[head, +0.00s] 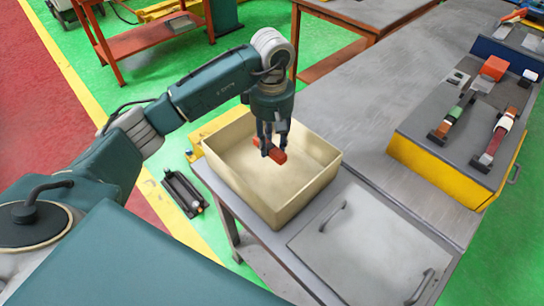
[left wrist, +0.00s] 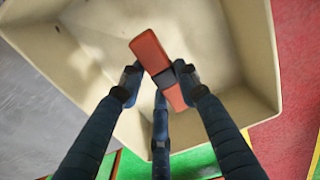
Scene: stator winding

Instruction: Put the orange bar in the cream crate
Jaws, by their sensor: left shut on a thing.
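The orange bar (head: 276,154) is held in my left gripper (head: 268,148), over the open cream crate (head: 280,212) in the head view. In the left wrist view the fingers of my left gripper (left wrist: 160,88) close on the bar (left wrist: 150,52) from both sides, and a dark band shows on the bar between them. The bar lies inside the outline of the crate (left wrist: 258,55). I cannot tell exactly how high it is above the crate floor. The crate looks empty. My right gripper is not in view.
The crate stands on the grey metal bench (head: 380,120) near its left edge. A grey panel with handles (head: 365,250) lies beside it. A yellow-sided case (head: 440,165) with several parts stands to the right. Bare bench top lies between the crate and the case.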

